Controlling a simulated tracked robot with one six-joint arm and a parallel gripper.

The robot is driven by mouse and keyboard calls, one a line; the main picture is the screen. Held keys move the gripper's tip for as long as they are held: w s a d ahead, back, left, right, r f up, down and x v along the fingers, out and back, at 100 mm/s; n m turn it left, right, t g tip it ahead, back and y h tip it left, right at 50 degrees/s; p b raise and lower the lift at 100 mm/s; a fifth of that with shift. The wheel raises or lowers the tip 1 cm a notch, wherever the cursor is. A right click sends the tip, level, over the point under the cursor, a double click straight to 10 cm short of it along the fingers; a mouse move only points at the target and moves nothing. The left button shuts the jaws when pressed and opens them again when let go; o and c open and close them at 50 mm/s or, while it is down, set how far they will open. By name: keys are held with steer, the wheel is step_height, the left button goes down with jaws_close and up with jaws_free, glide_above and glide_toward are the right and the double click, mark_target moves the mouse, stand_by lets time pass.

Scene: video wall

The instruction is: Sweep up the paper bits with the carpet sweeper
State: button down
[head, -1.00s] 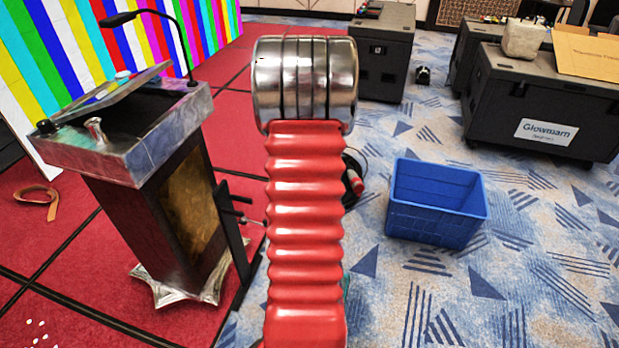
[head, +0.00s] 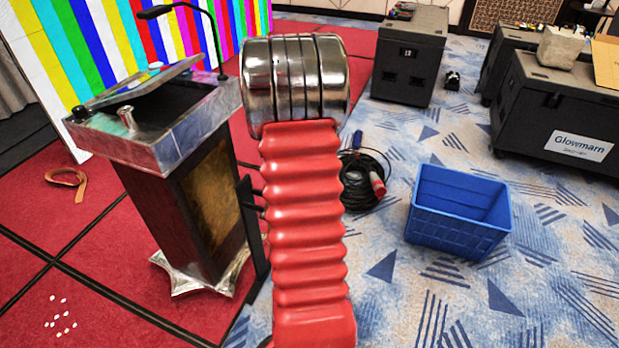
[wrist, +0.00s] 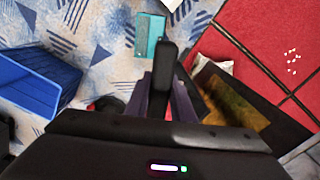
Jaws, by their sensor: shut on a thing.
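The paper bits (head: 61,316) are several small white pieces on the red carpet at the lower left of the head view. They also show at the right of the wrist view (wrist: 292,61). The carpet sweeper shows in the wrist view, with a black handle (wrist: 164,62) pointing up towards me and a teal head (wrist: 147,38) near the floor. My gripper (wrist: 165,92) is shut on the handle. The sweeper is well apart from the bits. In the head view my arm hides the gripper and sweeper.
A lectern (head: 190,190) stands between my arm and the bits. A blue crate (head: 458,215) and a coiled cable (head: 362,180) are on the patterned carpet. Black cases (head: 410,60) stand behind. A brown strap (head: 68,180) lies on the red carpet, which is otherwise clear around the bits.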

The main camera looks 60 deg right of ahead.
steer(key=w+a+n, duration=0.6)
steer(key=w+a, duration=1)
steer(key=a, duration=0.4)
steer(key=w+a+n, duration=0.2)
steer(key=a, duration=0.9)
steer(key=w+a+r+n, duration=0.1)
steer(key=w+a+n, duration=0.1)
steer(key=a, duration=1)
steer(key=shift+w+n, duration=0.4)
steer(key=shift+n, duration=0.2)
steer(key=shift+w+a+r, duration=0.1)
steer(key=shift+w+a, duration=0.05)
steer(key=shift+a, duration=0.05)
